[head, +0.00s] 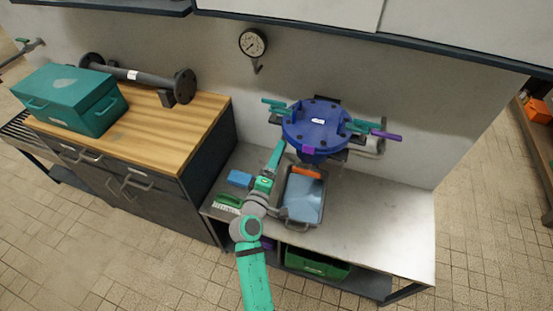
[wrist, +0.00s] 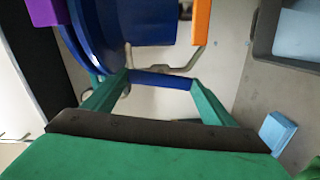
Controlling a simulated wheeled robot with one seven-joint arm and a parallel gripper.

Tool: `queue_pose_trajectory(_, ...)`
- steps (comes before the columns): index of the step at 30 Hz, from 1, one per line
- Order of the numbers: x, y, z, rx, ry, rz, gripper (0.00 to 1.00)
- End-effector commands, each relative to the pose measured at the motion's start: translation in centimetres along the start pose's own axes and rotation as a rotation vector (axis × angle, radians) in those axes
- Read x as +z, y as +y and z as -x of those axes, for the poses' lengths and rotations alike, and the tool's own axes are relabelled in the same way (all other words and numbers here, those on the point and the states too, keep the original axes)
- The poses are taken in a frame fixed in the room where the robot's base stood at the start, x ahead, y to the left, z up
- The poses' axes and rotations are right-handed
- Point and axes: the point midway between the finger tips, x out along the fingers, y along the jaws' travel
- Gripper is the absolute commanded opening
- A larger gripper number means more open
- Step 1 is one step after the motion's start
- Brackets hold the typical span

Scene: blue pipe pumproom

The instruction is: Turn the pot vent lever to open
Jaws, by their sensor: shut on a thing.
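I cannot tell which is the vent lever. My gripper reaches the pot's front left in the head view, its tips unclear there. In the wrist view my gripper (wrist: 160,80) is shut on a short dark blue bar (wrist: 162,79), which spans its teal fingers. The pot (wrist: 145,20) and orange bar (wrist: 202,21) lie just beyond.
A grey tray (head: 290,214) with light blue contents is on the bench in front of the pot. A blue block (head: 240,178) and green brush (head: 229,201) lie left of my arm. A gauge (head: 253,43) is on the wall. The bench's right side is clear.

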Motion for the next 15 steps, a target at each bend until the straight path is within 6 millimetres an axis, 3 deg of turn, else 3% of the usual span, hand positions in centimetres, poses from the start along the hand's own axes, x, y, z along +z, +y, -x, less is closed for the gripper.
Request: queue_pose_trajectory(15,-0.24,-0.21,0.08,-0.002,0.004,0.202,0.56)
